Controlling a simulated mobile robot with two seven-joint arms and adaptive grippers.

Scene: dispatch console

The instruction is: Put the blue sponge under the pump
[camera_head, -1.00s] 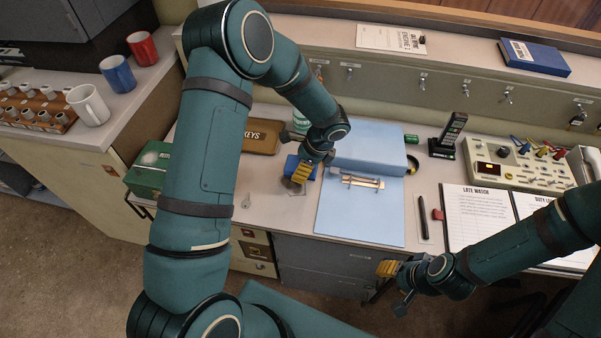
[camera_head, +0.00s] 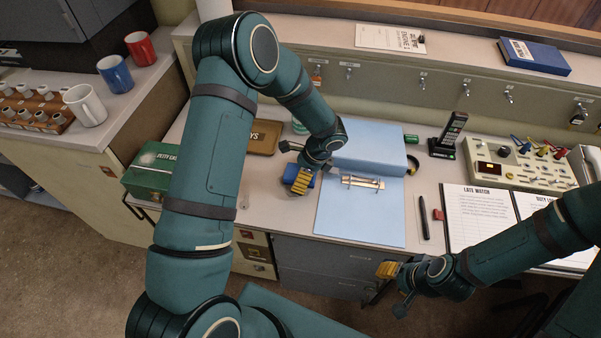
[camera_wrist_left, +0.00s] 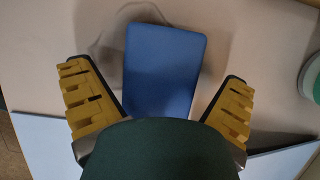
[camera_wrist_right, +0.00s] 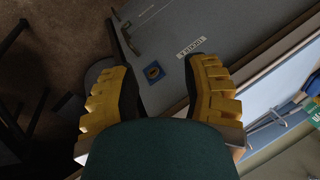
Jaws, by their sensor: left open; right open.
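The blue sponge (camera_head: 293,168) lies on the desk left of the blue mat, partly hidden by my left gripper (camera_head: 301,181) in the head view. In the left wrist view the sponge (camera_wrist_left: 165,68) sits between the two spread yellow fingers, with space on both sides. My left gripper is open and above it, holding nothing. A green-and-white round thing, perhaps the pump's base, shows at the right edge of the left wrist view (camera_wrist_left: 313,80). In the head view it (camera_head: 299,126) is mostly hidden behind my left arm. My right gripper (camera_head: 388,269) is open and empty before the desk front.
A brown key tray (camera_head: 265,138) is behind, and a green box (camera_head: 152,170) is at the left.

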